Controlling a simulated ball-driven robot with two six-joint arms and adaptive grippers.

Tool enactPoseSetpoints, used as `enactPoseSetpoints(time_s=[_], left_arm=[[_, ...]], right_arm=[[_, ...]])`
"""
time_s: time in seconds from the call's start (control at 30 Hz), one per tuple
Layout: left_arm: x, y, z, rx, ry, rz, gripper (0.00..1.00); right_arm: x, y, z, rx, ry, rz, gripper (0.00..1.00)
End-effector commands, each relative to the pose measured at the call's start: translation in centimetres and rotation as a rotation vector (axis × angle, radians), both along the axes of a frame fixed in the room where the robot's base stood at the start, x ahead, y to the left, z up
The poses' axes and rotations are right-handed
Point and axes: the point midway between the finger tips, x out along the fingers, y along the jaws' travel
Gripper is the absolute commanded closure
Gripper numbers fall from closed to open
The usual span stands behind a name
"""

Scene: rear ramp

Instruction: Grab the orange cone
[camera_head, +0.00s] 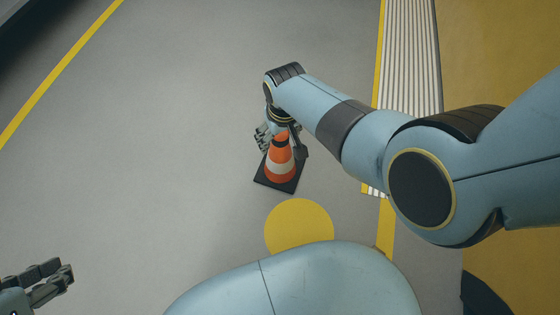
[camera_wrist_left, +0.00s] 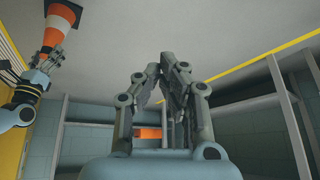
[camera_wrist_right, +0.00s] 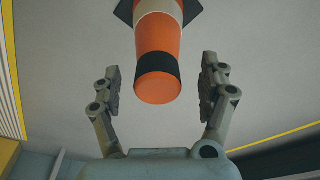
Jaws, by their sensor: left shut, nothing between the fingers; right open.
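The orange cone (camera_head: 280,164) has white bands and a dark square base, and it stands on the grey floor in the head view. My right gripper (camera_head: 280,140) is at its upper part, partly hiding the top. In the right wrist view the cone (camera_wrist_right: 157,55) comes in from above with its tip between the spread fingers of my right gripper (camera_wrist_right: 159,80). Gaps show on both sides, so the fingers are open and apart from it. My left gripper (camera_head: 66,276) is low at the left edge, shut and empty; its closed fingers show in the left wrist view (camera_wrist_left: 165,65).
A yellow disc (camera_head: 299,227) is marked on the floor just in front of the cone. A ribbed pale strip (camera_head: 410,55) and an ochre floor area (camera_head: 500,50) lie to the right. Grey shelving (camera_wrist_left: 240,105) shows in the left wrist view. The floor left of the cone is clear.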

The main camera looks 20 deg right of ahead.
Motion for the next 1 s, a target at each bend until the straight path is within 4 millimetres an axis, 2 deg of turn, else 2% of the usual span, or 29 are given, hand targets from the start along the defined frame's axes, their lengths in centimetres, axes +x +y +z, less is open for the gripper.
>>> enactPoseSetpoints(time_s=[0.03,0.1,0.4,0.6,0.9,0.93,1.0], left_arm=[[-0.1,0.0,-1.1,-0.001,-0.022,0.001,1.0],[0.1,0.0,-1.8,-0.001,-0.071,0.0,1.0],[0.1,-0.1,-4.2,-0.005,-0.275,-0.01,1.0],[0.0,-0.3,-4.5,-0.008,-0.369,-0.017,1.0],[0.0,-0.3,-4.4,-0.008,-0.39,-0.019,1.0],[0.0,-0.3,-4.4,-0.008,-0.39,-0.019,1.0],[0.0,-0.3,-4.4,-0.008,-0.39,-0.019,1.0]], right_arm=[[-0.1,-0.1,-0.8,0.0,0.003,0.0,0.23],[0.0,-0.1,-1.2,0.0,0.003,0.0,0.23],[0.4,-0.2,-3.0,0.001,0.003,0.001,0.23],[0.5,-0.1,-3.6,0.0,0.001,0.001,0.23],[0.7,-0.1,-3.5,0.0,-0.002,0.001,0.23],[0.7,-0.1,-3.5,0.0,-0.002,0.001,0.24],[0.7,-0.1,-3.5,0.0,-0.002,0.001,0.33]])
